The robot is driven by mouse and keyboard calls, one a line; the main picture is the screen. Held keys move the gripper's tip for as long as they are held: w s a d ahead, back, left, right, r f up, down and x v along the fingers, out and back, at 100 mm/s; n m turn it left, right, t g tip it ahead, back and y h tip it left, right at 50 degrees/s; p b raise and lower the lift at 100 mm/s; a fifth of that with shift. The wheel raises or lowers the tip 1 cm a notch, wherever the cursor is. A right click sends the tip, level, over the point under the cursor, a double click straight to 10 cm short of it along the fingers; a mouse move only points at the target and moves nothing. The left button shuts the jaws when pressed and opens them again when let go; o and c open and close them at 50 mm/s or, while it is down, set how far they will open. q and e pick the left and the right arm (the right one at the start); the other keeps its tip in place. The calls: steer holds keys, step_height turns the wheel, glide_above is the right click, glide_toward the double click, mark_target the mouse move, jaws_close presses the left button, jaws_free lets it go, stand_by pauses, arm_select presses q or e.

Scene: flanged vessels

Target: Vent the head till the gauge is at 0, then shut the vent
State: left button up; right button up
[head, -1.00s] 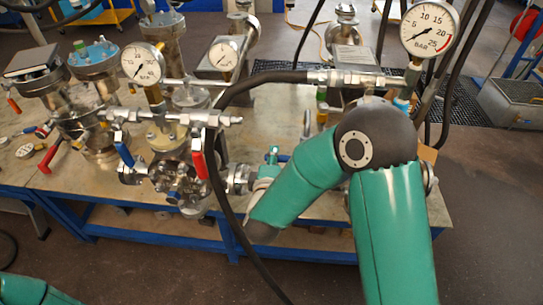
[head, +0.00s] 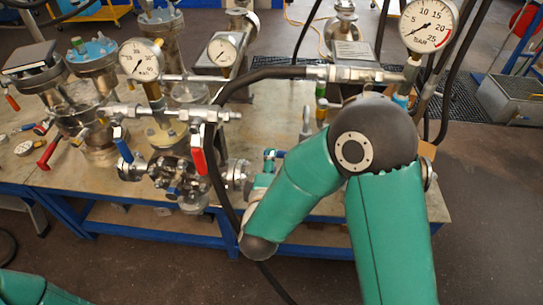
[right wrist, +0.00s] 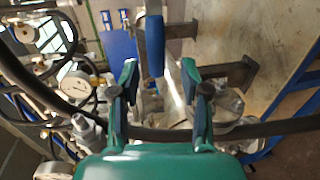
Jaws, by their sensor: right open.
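My right gripper (head: 272,160) shows partly in the head view, as teal parts right of the flanged vessel head (head: 172,180); its arm hides some of it. In the right wrist view the gripper (right wrist: 164,95) is open, with its two fingers apart. Beyond the gap is a blue lever grip (right wrist: 154,45), and metal fittings lie between and behind the fingers. In the head view a blue lever (head: 122,146) and a red lever (head: 198,158) stand on the pipework. Dial gauges rise above: one at left (head: 140,60), one in the middle (head: 222,50) and a large one (head: 428,25). Exact needle readings are too small to tell.
A black hose (head: 225,190) loops in front of the vessel and hangs past the table (head: 100,192) edge. More flanged vessels (head: 92,95) stand at left. A red-handled lever (head: 48,153) lies nearby. A dark hose crosses behind the fingers in the wrist view.

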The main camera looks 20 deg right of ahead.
steer(key=v, duration=0.7)
steer(key=shift+s, duration=0.35)
steer(key=shift+a, duration=0.2)
step_height(320, 180, down, 18)
steer(key=a+m+g+y, duration=0.2)
steer(key=m+g+y, duration=0.3)
steer(key=m+y, duration=0.1)
steer(key=s+a+f+m+g+y, duration=0.2)
steer(key=s+f+m+g+y, duration=0.3)
steer(key=s+f, duration=0.7)
steer(key=s+m+g, duration=0.2)
steer(key=m, duration=0.1)
steer(key=shift+s+a+f+g+y, duration=0.25)
steer(key=shift+g+y, duration=0.15)
